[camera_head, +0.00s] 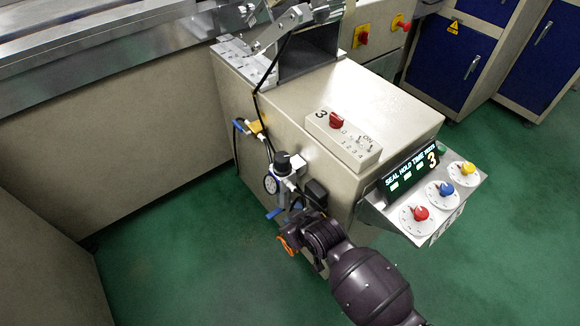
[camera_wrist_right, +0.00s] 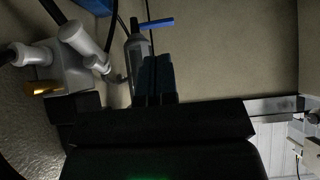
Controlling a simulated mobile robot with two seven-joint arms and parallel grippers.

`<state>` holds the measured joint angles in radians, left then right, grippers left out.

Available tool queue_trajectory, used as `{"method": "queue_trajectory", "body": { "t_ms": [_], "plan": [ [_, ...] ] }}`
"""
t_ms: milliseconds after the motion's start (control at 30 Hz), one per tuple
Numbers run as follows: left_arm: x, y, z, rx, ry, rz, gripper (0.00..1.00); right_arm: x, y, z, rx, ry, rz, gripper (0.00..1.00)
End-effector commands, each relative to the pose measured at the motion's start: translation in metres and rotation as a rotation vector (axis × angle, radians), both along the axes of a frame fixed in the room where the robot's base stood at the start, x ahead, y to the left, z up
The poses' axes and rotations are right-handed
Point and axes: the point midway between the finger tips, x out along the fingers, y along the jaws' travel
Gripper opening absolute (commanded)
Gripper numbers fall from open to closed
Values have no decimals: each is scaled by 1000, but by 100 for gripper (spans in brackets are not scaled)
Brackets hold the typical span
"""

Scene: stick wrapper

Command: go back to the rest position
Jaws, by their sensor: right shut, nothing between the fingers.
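My right arm comes in from the bottom of the head view. Its dark right gripper (camera_head: 300,216) is beside the near side of the wrapper machine (camera_head: 350,110), close to the air regulator (camera_head: 283,180). In the right wrist view the two dark fingers (camera_wrist_right: 155,80) are together with nothing between them. A blue lever (camera_wrist_right: 153,23) on a grey valve body shows just past the fingertips. I cannot tell whether the fingers touch it. My left gripper is not in view.
A panel with red, blue and yellow knobs (camera_head: 440,190) and a lit display (camera_head: 411,171) juts out right of my arm. A red switch (camera_head: 336,121) is on top of the machine. Blue cabinets (camera_head: 460,50) stand behind. Green floor (camera_head: 190,270) is open at left.

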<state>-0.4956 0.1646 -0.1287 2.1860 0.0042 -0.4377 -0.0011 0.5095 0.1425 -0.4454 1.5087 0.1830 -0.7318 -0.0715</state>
Motion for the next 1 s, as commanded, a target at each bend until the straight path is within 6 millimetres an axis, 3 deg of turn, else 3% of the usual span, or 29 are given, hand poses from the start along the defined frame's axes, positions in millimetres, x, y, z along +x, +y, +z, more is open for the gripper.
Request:
{"method": "queue_trajectory", "body": {
  "t_ms": [200,367,667,1000],
  "plan": [
    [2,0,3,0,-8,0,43,-1,-2,2,2,-2,-4,0],
    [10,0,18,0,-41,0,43,-17,-20,13,19,-17,-46,0],
    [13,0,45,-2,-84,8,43,-79,-89,45,58,-71,-204,0],
    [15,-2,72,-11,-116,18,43,-168,-172,85,54,-129,-385,0]
  ]
}}
